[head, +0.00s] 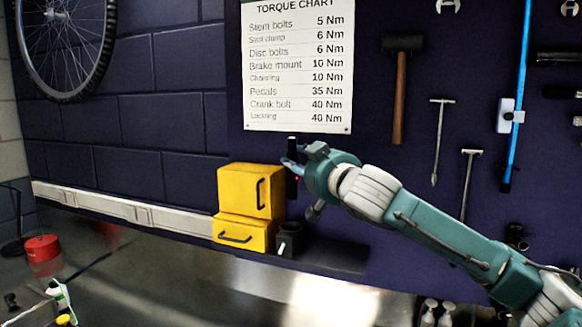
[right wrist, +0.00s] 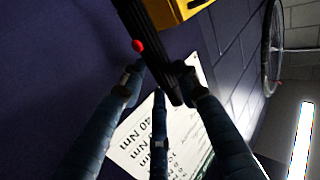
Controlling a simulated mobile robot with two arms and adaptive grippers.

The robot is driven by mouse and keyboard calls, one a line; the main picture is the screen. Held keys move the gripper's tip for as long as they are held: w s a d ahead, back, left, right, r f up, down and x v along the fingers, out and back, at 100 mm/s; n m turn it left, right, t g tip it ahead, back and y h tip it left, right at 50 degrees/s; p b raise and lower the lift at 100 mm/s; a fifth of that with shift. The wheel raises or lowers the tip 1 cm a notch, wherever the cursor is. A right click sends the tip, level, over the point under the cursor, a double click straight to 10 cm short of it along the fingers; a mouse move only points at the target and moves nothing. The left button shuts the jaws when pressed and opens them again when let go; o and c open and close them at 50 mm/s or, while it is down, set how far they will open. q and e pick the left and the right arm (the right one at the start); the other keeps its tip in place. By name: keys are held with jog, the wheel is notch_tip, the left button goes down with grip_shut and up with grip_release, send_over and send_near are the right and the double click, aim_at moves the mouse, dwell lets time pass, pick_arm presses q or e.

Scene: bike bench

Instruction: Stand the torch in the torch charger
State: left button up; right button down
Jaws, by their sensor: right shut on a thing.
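The black torch (head: 292,147) is upright in the head view, with part of it hidden behind the fingers of my right gripper (head: 293,164). In the right wrist view the dark torch (right wrist: 152,42), with a red button, lies between the fingers of my right gripper (right wrist: 160,88), which are shut on it. A black cup-shaped holder, which looks like the torch charger (head: 290,241), stands on the bench below the torch, right of the yellow boxes. The torch is apart from it, well above. My left gripper is in neither view.
Two stacked yellow boxes (head: 249,192) stand close left of the torch and charger. The wall behind holds a torque chart (head: 297,70) and hanging tools. A red tin (head: 42,248) and a bottle (head: 61,297) are at the far left. The middle bench is clear.

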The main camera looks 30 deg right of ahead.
aim_at(296, 176)
notch_tip(296, 176, down, 4)
jog(key=b, duration=0.2)
jog(key=shift+a+b, duration=0.15)
jog(key=shift+b, duration=0.25)
jog(key=shift+f+b, duration=0.5)
jog(key=shift+f, duration=0.1)
notch_tip(296, 176, down, 4)
jog(key=b, duration=0.3)
jog(key=shift+r, duration=0.25)
pick_arm(q)
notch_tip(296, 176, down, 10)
jog(key=b, duration=0.2)
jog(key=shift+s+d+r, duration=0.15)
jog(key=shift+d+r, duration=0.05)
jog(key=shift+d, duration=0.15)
pick_arm(e)
jog(key=shift+f, duration=1.15)
jog(key=c, duration=1.2)
grip_release()
